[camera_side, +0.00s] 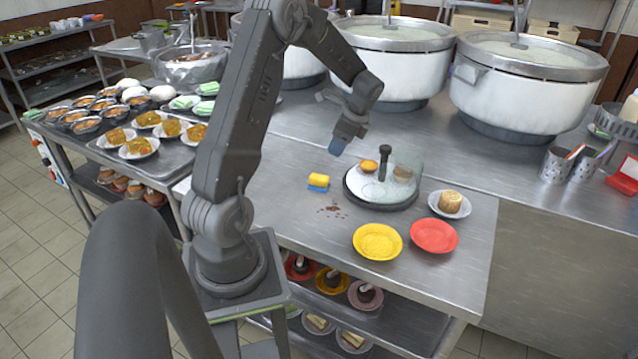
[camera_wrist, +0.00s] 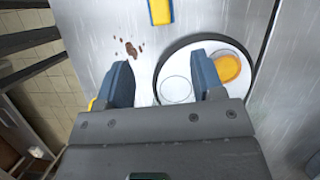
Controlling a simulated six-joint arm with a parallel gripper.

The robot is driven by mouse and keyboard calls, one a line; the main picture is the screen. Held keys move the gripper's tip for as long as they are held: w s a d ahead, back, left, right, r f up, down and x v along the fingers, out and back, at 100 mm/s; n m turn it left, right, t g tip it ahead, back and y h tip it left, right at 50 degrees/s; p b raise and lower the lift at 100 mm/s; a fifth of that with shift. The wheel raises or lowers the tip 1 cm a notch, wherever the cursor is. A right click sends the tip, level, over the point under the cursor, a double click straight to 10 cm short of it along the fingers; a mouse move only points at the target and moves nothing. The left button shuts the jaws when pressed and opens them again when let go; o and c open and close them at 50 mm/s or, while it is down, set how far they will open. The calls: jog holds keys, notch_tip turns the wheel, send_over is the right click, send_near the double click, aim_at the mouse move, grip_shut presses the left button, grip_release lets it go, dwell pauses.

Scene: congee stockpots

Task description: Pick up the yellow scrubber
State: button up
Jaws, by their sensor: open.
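The yellow scrubber (camera_side: 318,181) lies on the steel table in the side view, on top of something blue, left of the round cake stand. In the wrist view the scrubber (camera_wrist: 160,11) is at the top edge, partly cut off, with a blue edge showing. My gripper (camera_side: 338,146) is above the table, up and to the right of the scrubber and apart from it. In the wrist view my gripper (camera_wrist: 160,80) has its two blue fingers spread wide with nothing held between them. The scrubber lies beyond the fingertips there.
A round stand (camera_side: 380,203) with a clear cover and a tart (camera_side: 368,166) is right of the scrubber. Brown crumbs (camera_side: 332,209) lie in front of it.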

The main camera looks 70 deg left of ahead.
aim_at(318, 176)
jog(key=x, duration=1.4)
jog(key=shift+s+a+f, duration=0.2)
jog(key=shift+s+a, duration=0.1)
jog(key=shift+a, duration=0.1)
jog(key=shift+c, duration=0.3)
jog(key=c, duration=0.7)
jog(key=shift+o, duration=0.2)
jog(key=shift+r, duration=0.15)
jog(key=shift+r, duration=0.25)
notch_tip(318, 176, up, 4)
jog(key=shift+s+f, duration=0.1)
jog(key=shift+s, duration=0.05)
jog(key=s+a+r, duration=0.1)
jog(key=s+r, duration=0.5)
jog(key=s, duration=0.5)
jog(key=shift+s+a+r, duration=0.15)
jog(key=shift+a+r, duration=0.1)
jog(key=shift+a, duration=0.1)
